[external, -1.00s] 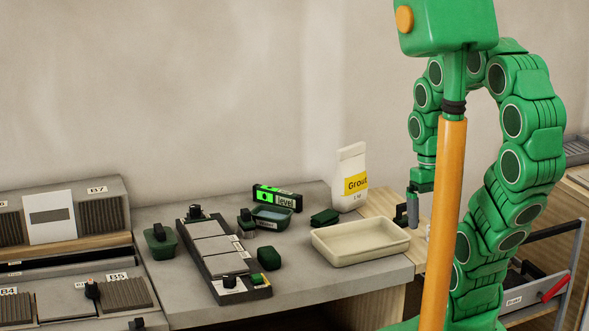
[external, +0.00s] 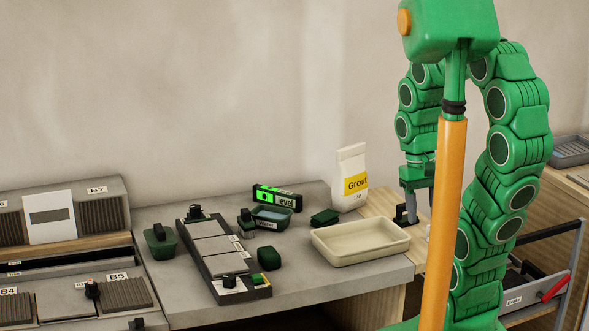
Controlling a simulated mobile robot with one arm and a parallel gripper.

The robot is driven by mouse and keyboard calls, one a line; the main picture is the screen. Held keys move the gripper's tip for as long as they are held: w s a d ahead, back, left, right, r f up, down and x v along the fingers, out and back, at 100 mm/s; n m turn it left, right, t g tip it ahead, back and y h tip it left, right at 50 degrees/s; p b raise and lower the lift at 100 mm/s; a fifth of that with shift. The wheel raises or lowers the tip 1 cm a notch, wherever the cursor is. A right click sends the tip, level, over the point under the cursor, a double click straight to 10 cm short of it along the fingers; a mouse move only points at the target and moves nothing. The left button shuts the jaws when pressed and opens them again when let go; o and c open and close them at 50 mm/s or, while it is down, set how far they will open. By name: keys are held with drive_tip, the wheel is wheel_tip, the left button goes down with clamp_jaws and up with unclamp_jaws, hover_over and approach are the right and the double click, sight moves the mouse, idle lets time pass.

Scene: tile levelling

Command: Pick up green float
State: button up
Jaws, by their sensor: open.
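Two dark green blocks are in the external view, and I cannot tell for certain which is the green float. One flat block (external: 324,217) lies on the grey worktop left of the grout bag. The other, rounder block (external: 268,258) lies beside the tile frame. My gripper (external: 419,219) is open and points down over the light wooden surface at the right. It is beside a small black object (external: 401,215), partly hidden by the gripper; contact between them is unclear. My orange column hides part of that area.
A cream tray (external: 360,258) stands left of my gripper, with a grout bag (external: 350,178) behind it. A green level (external: 278,198), a small bin (external: 271,222) and a long tile frame (external: 262,292) occupy the worktop. Tile racks (external: 102,216) stand at the left.

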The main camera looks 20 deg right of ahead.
drive_tip(key=w+d+f+n+h, duration=0.2)
drive_tip(key=w+d+n+h, duration=0.25)
drive_tip(key=w, duration=0.35)
drive_tip(key=w+d+f+n+h, duration=0.35)
drive_tip(key=w+d, duration=0.25)
drive_tip(key=w, duration=0.2)
drive_tip(key=w+f+n+t+h, duration=0.1)
drive_tip(key=w+n, duration=0.3)
drive_tip(key=w+a+f+n+t+h, duration=0.1)
drive_tip(key=w+f+n+h, duration=0.1)
drive_tip(key=w+n, duration=0.2)
drive_tip(key=w+a+f+n+t+h, duration=0.1)
drive_tip(key=w+f+n, duration=0.1)
drive_tip(key=w+n, duration=0.2)
drive_tip(key=shift+w+a+t+h, duration=0.25)
drive_tip(key=shift+w+t+h, duration=0.05)
drive_tip(key=shift+w, duration=0.1)
drive_tip(key=shift+w+a+f+n, duration=0.25)
drive_tip(key=shift+w+f+n, duration=0.15)
drive_tip(key=shift+n, duration=0.1)
drive_tip(key=shift+t, duration=0.3)
drive_tip(key=shift+x, duration=3.85)
drive_tip(key=shift+s+d+r, duration=0.1)
drive_tip(key=shift+s+r, duration=0.05)
clamp_jaws()
